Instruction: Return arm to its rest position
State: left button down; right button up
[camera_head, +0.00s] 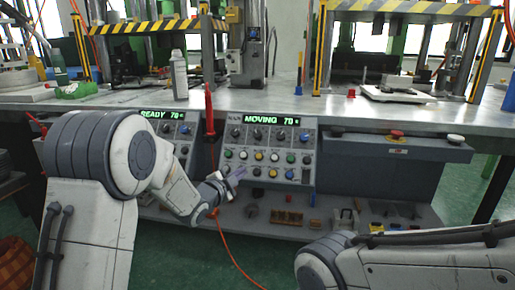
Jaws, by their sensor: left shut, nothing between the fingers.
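My left arm comes in from the left and bends down in front of the control panels. My left gripper (236,175) is shut and empty, in front of the control panel (270,147) whose display reads MOVING. Its fingertips point up and to the right near the panel's lower buttons; I cannot tell whether they touch the panel. My right arm (400,262) lies across the lower right, and its gripper is out of view.
A second panel reading READY (162,116) is partly behind my left arm. The metal bench (330,108) holds striped press frames, a spray bottle (179,75) and a white tray (397,94). A lower shelf (420,215) carries small tools. An orange hose (229,248) hangs to the floor.

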pick_arm(q)
jog(key=s+d+f+n+g+y, duration=0.1)
jog(key=s+d+f+n+g, duration=0.15)
jog(key=s, duration=0.75)
jog(key=s+d+f+n+g+y, duration=0.2)
jog(key=s+g, duration=0.2)
jog(key=s, duration=0.5)
jog(key=s+d+f+n+g+y, duration=0.1)
jog(key=s+d+f+n+g, duration=0.2)
jog(key=s, duration=0.7)
jog(key=s+a+n+g+y, duration=0.1)
jog(key=s+a+g, duration=0.15)
jog(key=s, duration=0.55)
jog(key=s+a+g, duration=0.1)
jog(key=s+g, duration=0.2)
jog(key=s, duration=0.4)
notch_tip(320, 180, up, 38)
jog(key=p, duration=3.8)
jog(key=shift+s+a+f, duration=0.2)
jog(key=shift+a, duration=0.05)
